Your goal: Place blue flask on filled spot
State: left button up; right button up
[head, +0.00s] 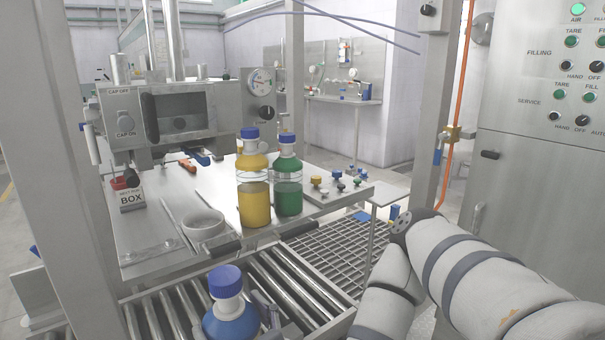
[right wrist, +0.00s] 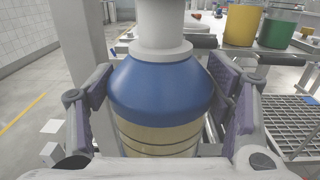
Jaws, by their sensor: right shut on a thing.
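The blue flask (head: 229,322) with a ribbed blue cap (head: 226,281) is at the bottom of the head view, in front of the roller conveyor, its lower part cut off. In the right wrist view the blue flask (right wrist: 160,92) looks upright, with a blue shoulder and a banded cream body. My right gripper (right wrist: 160,105) is shut around its body, one finger on each side. In the head view only a small part of this gripper (head: 266,312) shows beside the flask. No marked filled spot can be made out. My left gripper is not in view.
A yellow flask (head: 254,200) and a green flask (head: 288,190) stand side by side at the front of the steel table (head: 150,225). Roller conveyor (head: 300,285) runs along the front. Steel posts stand at both sides.

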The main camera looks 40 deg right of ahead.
aim_at(306, 175)
jog(key=l+u, duration=0.15)
jog(key=l, duration=0.3)
jog(key=l+u, duration=0.1)
jog(key=l, duration=0.3)
jog(key=k+l+u, duration=0.15)
jog(key=l, duration=0.3)
jog(key=l+u, duration=0.15)
jog(key=l, duration=0.25)
jog(key=k+l+u, duration=0.15)
jog(key=l, duration=0.3)
jog(key=l+u, duration=0.1)
jog(key=l, duration=0.3)
jog(key=k+l+u, duration=0.15)
jog(key=l, duration=0.25)
